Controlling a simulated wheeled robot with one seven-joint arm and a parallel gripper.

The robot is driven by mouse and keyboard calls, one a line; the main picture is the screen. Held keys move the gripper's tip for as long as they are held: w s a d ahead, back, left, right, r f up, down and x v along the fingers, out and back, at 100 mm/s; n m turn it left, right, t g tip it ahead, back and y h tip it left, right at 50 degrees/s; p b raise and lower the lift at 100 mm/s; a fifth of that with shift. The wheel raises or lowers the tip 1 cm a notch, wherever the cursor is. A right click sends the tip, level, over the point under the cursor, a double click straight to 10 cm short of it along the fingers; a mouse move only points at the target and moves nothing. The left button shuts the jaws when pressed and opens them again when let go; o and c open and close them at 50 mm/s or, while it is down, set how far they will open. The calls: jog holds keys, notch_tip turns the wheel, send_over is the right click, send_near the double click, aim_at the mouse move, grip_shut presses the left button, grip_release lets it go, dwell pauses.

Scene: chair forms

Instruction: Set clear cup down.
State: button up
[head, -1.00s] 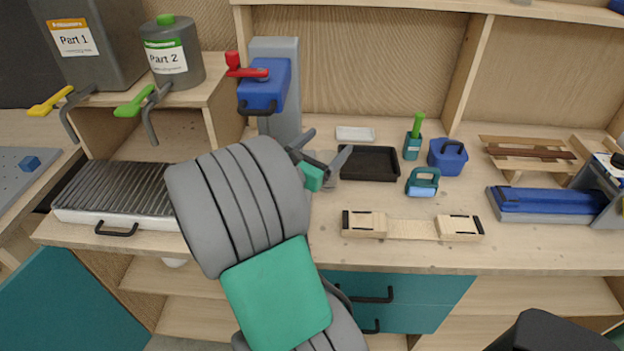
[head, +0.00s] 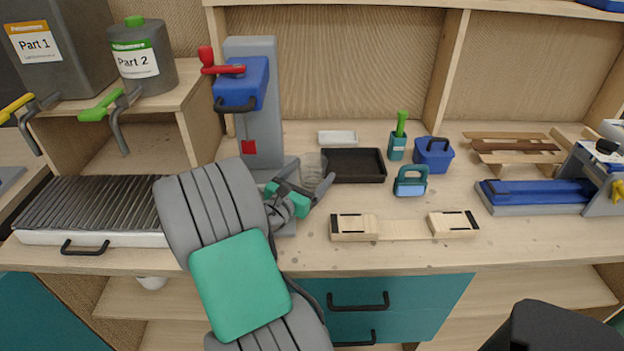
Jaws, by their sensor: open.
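The clear cup (head: 312,167) stands upright on the wooden bench, just left of the black tray and in front of the grey column of the blue machine. My gripper (head: 309,187) is open just in front of the cup, with its fingers pointing towards the back right. The fingers overlap the cup's lower part in this view. I cannot tell whether they touch it. My own arm comes up from below and hides part of the bench to the left of the gripper.
A black tray (head: 354,178) lies right of the cup, with a small white tray (head: 337,138) behind. The blue machine with a red handle (head: 242,91) stands behind left. A wooden clamp form (head: 403,226) lies at the front. A teal block (head: 410,182) and blue box (head: 434,155) stand further right.

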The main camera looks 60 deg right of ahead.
aim_at(318, 165)
jog(key=d, duration=0.3)
jog(key=shift+s+d, duration=0.15)
jog(key=shift+d, duration=0.25)
jog(key=c, duration=1.1)
